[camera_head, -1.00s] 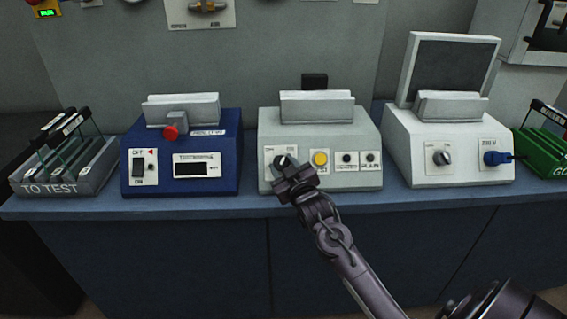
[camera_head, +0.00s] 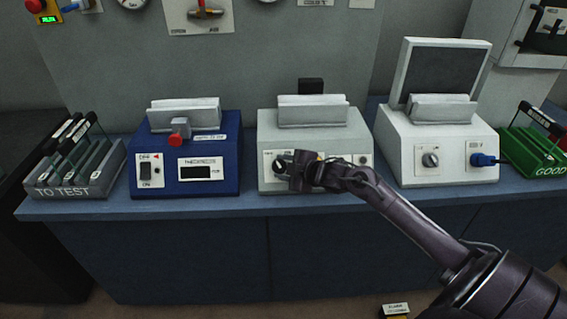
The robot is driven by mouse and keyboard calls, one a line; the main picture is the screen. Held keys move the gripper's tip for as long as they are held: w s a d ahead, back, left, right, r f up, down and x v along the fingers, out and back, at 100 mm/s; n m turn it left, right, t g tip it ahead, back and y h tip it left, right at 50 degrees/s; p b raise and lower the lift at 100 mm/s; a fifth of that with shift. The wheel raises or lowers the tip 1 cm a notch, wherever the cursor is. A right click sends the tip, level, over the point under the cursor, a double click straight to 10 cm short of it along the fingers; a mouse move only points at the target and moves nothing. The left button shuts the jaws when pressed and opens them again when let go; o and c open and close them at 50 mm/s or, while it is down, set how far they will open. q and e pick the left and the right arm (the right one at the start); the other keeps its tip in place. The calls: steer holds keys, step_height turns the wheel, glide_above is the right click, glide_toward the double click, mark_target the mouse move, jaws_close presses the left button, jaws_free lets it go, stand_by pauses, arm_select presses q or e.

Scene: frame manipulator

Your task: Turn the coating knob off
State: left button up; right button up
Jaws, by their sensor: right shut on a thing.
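The light grey machine (camera_head: 352,137) stands in the middle of the bench and carries a panel of controls. Its dark knob (camera_head: 279,166) is at the left end of that panel, mostly covered by my gripper. My right gripper (camera_head: 288,168) is shut on the knob, with its arm coming in from the lower right. The wrist hides the yellow button and much of the labels. I cannot read the knob's exact setting. My left gripper is not in view.
A blue machine (camera_head: 222,152) with a red knob stands to the left, and a white machine (camera_head: 400,152) with its own knob to the right. A grey TO TEST rack (camera_head: 60,190) and a green GOOD rack (camera_head: 546,166) stand at the ends. The bench front (camera_head: 200,250) is clear.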

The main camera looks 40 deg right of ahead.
steer(key=shift+w+r+n+g+y+p, duration=0.15)
steer(key=shift+n+g+y+p, duration=0.2)
steer(key=shift+n+g, duration=0.55)
steer(key=shift+n, duration=0.3)
steer(key=o, duration=1)
steer(key=shift+b+v, duration=0.35)
steer(key=shift+v, duration=3.55)
